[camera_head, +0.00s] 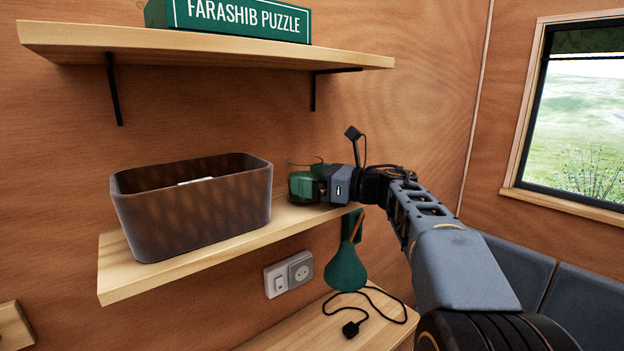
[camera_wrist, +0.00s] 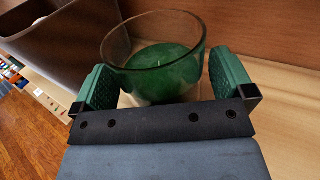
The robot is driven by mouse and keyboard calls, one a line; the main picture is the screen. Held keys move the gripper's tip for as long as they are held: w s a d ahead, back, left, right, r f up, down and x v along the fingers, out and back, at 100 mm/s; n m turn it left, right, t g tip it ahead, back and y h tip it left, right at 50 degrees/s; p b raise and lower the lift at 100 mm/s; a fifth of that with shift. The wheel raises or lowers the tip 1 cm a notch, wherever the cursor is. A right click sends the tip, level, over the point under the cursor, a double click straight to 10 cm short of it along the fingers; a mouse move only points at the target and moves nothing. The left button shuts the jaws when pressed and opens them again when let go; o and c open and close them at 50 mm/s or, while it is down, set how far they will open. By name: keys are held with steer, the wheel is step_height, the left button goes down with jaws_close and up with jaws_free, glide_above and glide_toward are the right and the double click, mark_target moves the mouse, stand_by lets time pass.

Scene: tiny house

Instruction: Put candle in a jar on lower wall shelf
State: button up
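The candle in a jar, green wax in clear glass (camera_head: 303,186), is at the right end of the lower wall shelf (camera_head: 215,257) and appears to rest on the wood. It also shows in the wrist view (camera_wrist: 155,72), upright, with its rim and wick visible. My gripper (camera_head: 318,188) reaches in from the right at shelf height. In the wrist view its two green fingers (camera_wrist: 165,85) stand on either side of the jar, with narrow gaps that suggest it is open around the glass. The jar's lower front is hidden by my gripper.
A brown basket (camera_head: 195,207) fills the shelf's left and middle, close beside the jar. An upper shelf (camera_head: 210,45) with a green puzzle box (camera_head: 240,20) is above. A green dustpan-like item (camera_head: 346,268) hangs below, near a wall outlet (camera_head: 289,274).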

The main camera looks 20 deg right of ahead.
steer(key=shift+r, duration=0.15)
steer(key=shift+s+d, duration=0.1)
steer(key=shift+d, duration=0.1)
steer(key=b+v, duration=0.4)
steer(key=v, duration=0.7)
steer(key=shift+s+d+b, duration=0.2)
steer(key=shift+d+b, duration=0.05)
steer(key=shift+b, duration=0.05)
